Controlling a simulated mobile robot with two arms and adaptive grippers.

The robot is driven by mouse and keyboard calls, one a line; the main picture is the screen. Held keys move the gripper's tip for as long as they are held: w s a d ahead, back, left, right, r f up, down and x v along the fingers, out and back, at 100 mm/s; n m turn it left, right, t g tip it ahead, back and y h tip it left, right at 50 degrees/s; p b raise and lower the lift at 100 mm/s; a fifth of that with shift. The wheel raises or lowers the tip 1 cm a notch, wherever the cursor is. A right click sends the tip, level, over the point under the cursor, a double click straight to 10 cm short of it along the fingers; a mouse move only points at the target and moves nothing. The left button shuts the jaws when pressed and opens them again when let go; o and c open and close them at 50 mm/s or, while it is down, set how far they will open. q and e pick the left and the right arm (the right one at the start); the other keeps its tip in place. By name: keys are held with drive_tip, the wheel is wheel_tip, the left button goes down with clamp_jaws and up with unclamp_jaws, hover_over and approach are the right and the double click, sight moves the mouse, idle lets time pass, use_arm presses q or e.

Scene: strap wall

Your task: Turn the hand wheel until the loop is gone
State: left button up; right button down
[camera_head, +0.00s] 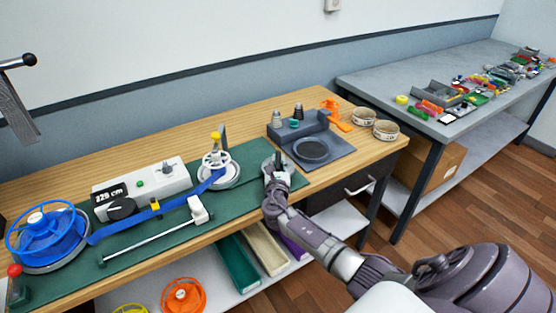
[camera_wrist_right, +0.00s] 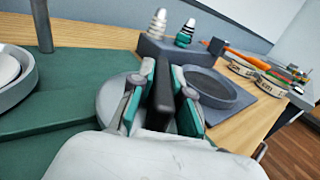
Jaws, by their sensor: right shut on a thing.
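The hand wheel appears as a grey disc (camera_wrist_right: 112,98) with an upright dark handle (camera_wrist_right: 163,95), at the right end of the green mat (camera_head: 235,205). My right gripper (camera_head: 277,172) is at this wheel. In the wrist view (camera_wrist_right: 165,100) its teal-padded fingers are shut on the dark handle. A blue strap (camera_head: 140,220) runs from the blue reel (camera_head: 46,236) at the left to a white spool (camera_head: 217,164) left of my gripper. The strap looks fairly straight; I cannot make out a clear loop. My left gripper is not in view.
A white box (camera_head: 141,187) with a display reading about 229 cm stands behind the strap. A white slider on a rod (camera_head: 155,240) lies in front. A grey tray (camera_head: 312,149), an orange tool (camera_head: 337,115) and tape rolls (camera_head: 364,117) stand to the right.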

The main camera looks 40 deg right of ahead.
drive_tip(key=shift+m+g+h, duration=0.6)
drive_tip(key=shift+h, duration=0.2)
drive_tip(key=c, duration=1.1)
unclamp_jaws()
drive_tip(key=v, duration=1.2)
drive_tip(key=shift+r, duration=0.1)
